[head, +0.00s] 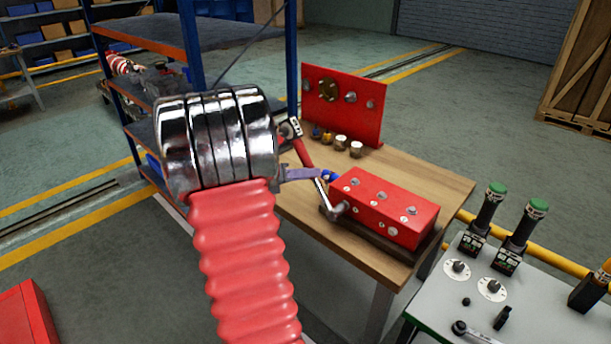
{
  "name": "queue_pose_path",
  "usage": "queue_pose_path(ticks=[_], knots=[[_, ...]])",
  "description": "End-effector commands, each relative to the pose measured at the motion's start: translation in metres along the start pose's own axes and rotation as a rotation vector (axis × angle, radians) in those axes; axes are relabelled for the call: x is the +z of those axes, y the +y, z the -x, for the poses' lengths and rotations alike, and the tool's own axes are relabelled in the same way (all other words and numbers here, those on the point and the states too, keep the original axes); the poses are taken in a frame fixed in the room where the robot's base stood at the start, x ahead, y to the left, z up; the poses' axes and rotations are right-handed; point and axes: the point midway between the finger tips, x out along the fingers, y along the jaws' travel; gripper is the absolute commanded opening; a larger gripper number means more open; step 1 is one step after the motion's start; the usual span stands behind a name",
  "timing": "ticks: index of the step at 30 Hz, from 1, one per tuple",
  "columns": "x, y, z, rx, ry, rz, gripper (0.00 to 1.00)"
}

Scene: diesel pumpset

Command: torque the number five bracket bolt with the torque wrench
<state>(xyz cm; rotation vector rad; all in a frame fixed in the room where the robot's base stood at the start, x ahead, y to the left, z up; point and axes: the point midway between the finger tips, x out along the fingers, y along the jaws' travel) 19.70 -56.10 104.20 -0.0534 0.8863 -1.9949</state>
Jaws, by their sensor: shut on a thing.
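A red block (392,205) with several silver bolts on its top and front faces sits on a dark base on the wooden bench. The torque wrench (303,152) has a red handle and a silver shaft that slopes down to a silver head at the block's left end. I cannot tell whether the head is seated on a bolt. My gripper (316,175), small and partly hidden behind silver rings and red bellows in the foreground, is shut on the wrench near its middle. No bolt number is readable, so I cannot tell which is number five.
A red upright panel (345,103) with round fittings stands at the bench's back, with several small cups before it. A grey table (483,287) with green-topped tools is at right. A blue-orange shelf (140,60) is at left. Bare wood (425,183) lies behind the block.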

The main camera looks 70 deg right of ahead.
Motion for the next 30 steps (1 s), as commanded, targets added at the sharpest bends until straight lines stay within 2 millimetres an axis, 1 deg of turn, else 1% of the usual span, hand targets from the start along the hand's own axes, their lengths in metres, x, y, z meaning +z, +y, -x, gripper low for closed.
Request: queue_pose_path(ticks=[7,18,30], knots=[[0.003,-0.001,-0.004,-0.001,-0.002,-0.001,0.0],[0.003,-0.001,-0.004,0.0,-0.002,-0.004,0.0],[0.002,-0.011,-0.005,0.026,-0.001,-0.069,0.0]])
